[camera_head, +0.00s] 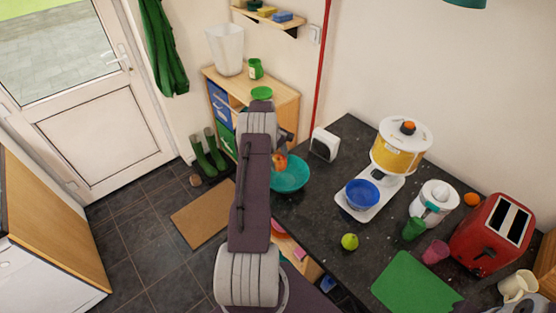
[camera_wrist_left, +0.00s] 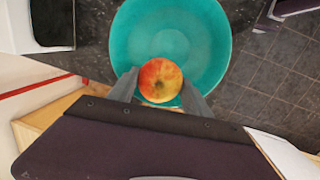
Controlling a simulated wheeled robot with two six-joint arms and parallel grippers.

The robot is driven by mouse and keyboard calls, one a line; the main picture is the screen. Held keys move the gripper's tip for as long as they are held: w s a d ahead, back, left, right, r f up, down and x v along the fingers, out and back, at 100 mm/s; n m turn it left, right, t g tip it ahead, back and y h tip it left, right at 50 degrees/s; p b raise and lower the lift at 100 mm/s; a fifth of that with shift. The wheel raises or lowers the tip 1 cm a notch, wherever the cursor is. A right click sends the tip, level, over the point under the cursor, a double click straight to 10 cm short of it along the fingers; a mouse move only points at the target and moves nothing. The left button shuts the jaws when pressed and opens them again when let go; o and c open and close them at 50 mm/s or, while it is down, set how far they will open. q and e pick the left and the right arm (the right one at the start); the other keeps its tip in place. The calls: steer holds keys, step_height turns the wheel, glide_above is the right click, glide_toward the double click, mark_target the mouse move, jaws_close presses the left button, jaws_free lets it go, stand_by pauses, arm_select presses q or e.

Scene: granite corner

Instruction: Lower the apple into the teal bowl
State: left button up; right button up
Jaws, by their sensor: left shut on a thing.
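The red and yellow apple (camera_head: 280,160) is between the fingers of my left gripper (camera_wrist_left: 160,88). In the left wrist view the apple (camera_wrist_left: 160,79) shows in front of the teal bowl (camera_wrist_left: 170,32), toward the bowl's near side. In the head view the teal bowl (camera_head: 292,178) stands at the left end of the dark counter, and my left arm hides its left part. The apple overlaps the bowl's far left rim there; its height above the bowl is hard to tell. My right gripper is out of view.
A white toaster-like box (camera_head: 325,144) stands behind the bowl. A blue bowl (camera_head: 362,194) sits on the white scale base of a yellow-banded appliance (camera_head: 402,150). A green apple-like fruit (camera_head: 349,241) lies nearer, beside a green board (camera_head: 414,285). A red toaster (camera_head: 492,235) is at right.

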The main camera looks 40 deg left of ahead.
arm_select(q)
steer(key=shift+f+b, duration=0.75)
steer(key=shift+f, duration=0.4)
stand_by(0.4)
steer(key=o, duration=1.5)
steer(key=shift+o, duration=0.2)
steer(key=r, duration=0.3)
steer(key=s+r+b, duration=0.1)
steer(key=r, duration=0.2)
steer(key=a+r+b, duration=0.1)
steer(key=r, duration=0.2)
steer(key=shift+s, duration=0.15)
steer(key=shift+d, duration=0.1)
